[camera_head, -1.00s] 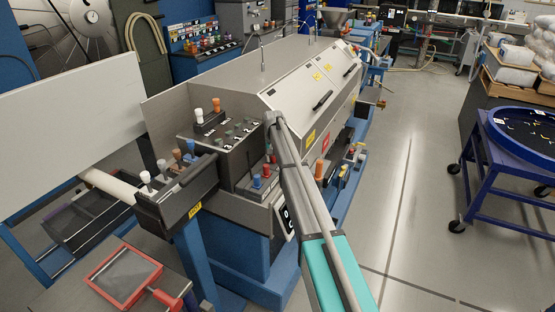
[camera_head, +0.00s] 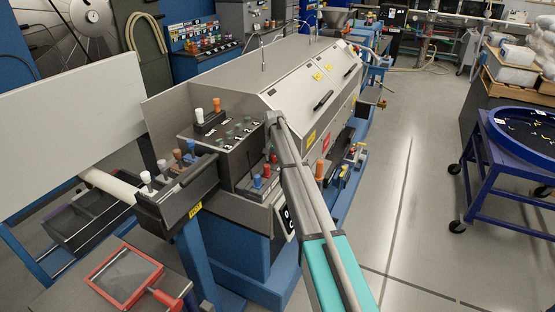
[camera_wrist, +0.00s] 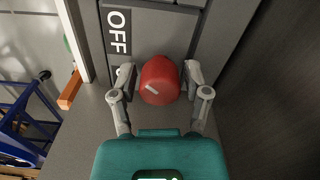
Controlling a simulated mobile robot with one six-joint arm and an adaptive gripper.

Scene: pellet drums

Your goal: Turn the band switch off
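In the wrist view a red round knob (camera_wrist: 161,80) with a white pointer line sits on a grey panel. The line slants toward the upper left. A black label reading OFF (camera_wrist: 117,32) is at the knob's upper left, and part of another letter shows below it behind a finger. My gripper (camera_wrist: 160,78) has one finger on each side of the knob, with what look like narrow gaps. Firm contact cannot be made out. In the head view my arm hides the knob and gripper; a black-and-white label (camera_head: 286,217) shows beside the arm on the machine's end.
The grey machine (camera_head: 265,75) carries several coloured knobs and levers near my arm. An orange handle (camera_wrist: 70,90) stands left of the gripper. A blue trolley with a round tub (camera_head: 525,130) is at the right, with open floor between.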

